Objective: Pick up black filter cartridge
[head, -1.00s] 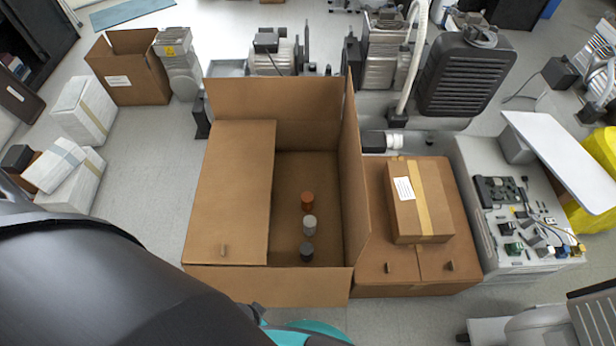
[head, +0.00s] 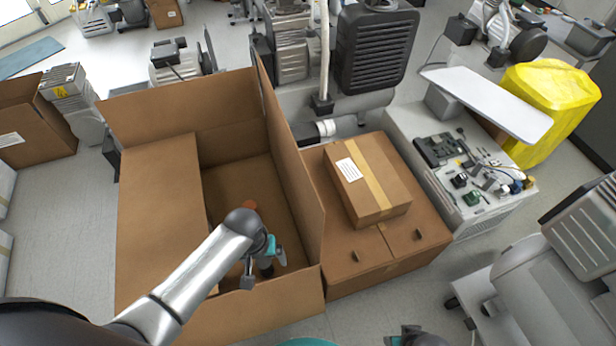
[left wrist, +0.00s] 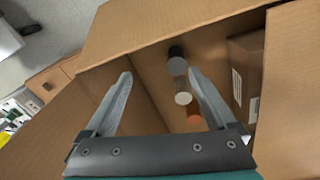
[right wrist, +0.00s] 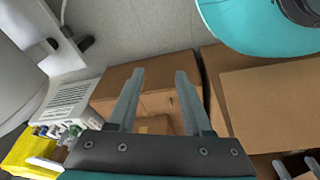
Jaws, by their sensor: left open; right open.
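The black filter cartridge (left wrist: 176,62) stands on the floor of the open cardboard box, in a row with a grey cartridge (left wrist: 183,97) and an orange cartridge (left wrist: 192,118). My left gripper (left wrist: 159,78) is open and empty; in the left wrist view the black cartridge shows beyond its fingertips, nearer the right finger. My right gripper (right wrist: 159,76) is open and empty, outside the box.
The open box (head: 278,298) has tall walls and raised flaps around the left gripper. A closed carton (head: 365,185) lies on a larger box (head: 335,270) to its right. A grey bench (head: 455,195) with small parts stands farther right.

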